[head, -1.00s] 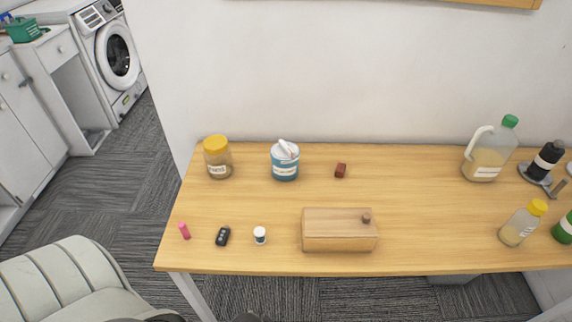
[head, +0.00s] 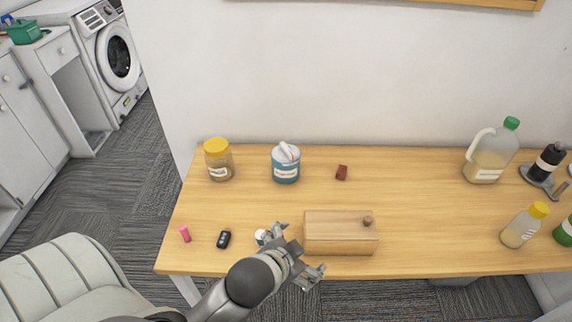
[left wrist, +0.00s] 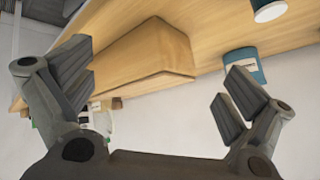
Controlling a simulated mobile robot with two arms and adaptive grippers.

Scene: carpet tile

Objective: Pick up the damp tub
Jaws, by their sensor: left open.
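The tub (head: 286,171) is blue with a pale label and a white top, and it stands upright near the back of the wooden table, left of centre. In the left wrist view the blue tub (left wrist: 246,64) shows beyond the right finger, partly hidden by it. My left gripper (head: 298,250) is open and empty at the table's front edge, by the left end of the wooden box, well in front of the tub. Its two fingers stand wide apart in the left wrist view (left wrist: 160,85). My right gripper is not in view.
The wooden box (head: 340,234) is right beside my gripper. A small white-capped bottle (head: 260,237) is partly hidden by it. A yellow-lidded jar (head: 218,161) stands left of the tub, and a small red-brown block (head: 342,172) lies right. Table between tub and box is clear.

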